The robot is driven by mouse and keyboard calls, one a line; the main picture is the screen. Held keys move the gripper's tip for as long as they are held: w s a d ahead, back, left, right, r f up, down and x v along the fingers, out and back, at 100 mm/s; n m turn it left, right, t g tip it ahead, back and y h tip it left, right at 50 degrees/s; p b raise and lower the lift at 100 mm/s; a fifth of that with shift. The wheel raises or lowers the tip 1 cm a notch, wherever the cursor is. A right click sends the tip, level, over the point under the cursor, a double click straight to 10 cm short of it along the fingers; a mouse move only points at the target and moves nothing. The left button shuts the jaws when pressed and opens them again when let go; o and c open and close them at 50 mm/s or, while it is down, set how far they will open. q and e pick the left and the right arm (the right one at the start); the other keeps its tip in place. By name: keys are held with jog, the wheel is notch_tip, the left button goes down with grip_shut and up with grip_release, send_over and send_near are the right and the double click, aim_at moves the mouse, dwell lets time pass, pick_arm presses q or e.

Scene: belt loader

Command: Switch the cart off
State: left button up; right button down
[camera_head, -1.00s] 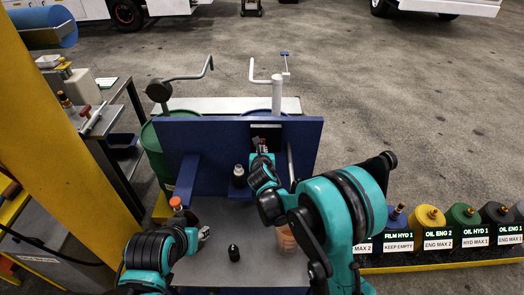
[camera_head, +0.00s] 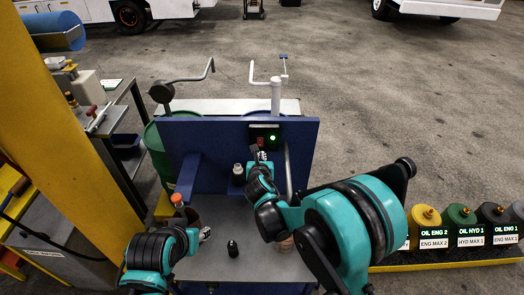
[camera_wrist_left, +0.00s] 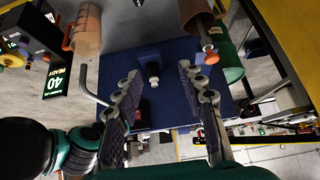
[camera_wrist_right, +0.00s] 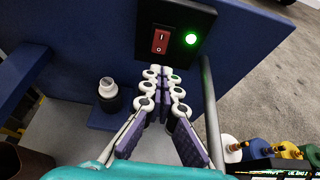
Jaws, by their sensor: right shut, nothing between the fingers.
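The cart's blue upright panel (camera_head: 215,140) carries a black switch plate (camera_head: 264,131) near its top right. On the plate are a red rocker switch (camera_wrist_right: 160,41), marked I above and O below, and a lit green lamp (camera_wrist_right: 191,39); the lamp also glows in the head view (camera_head: 273,138). My right gripper (camera_wrist_right: 165,73) is shut and empty, its fingertips just below the rocker; I cannot tell whether they touch the plate. In the head view my right gripper (camera_head: 262,155) stands in front of the panel. My left gripper (camera_head: 204,235) is open and empty over the cart's left side.
A grey bent pipe (camera_wrist_right: 211,105) runs beside the right gripper. A small dark bottle with a white cap (camera_wrist_right: 108,92) stands left of it. Oil containers (camera_head: 461,222) line the right.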

pick_arm(q)
jog(key=shift+w+a+r+p, duration=0.1)
jog(key=shift+w+r+p, duration=0.1)
jog(key=shift+r+p, duration=0.25)
jog(key=shift+w+a+r+p, duration=0.1)
jog(key=shift+w+r+p, duration=0.1)
jog(key=shift+r+p, duration=0.15)
pick_arm(e)
jog(key=v, duration=0.5)
jog(key=shift+s+a+r, duration=0.1)
jog(key=shift+s+a, duration=0.05)
jog(key=shift+s, duration=0.1)
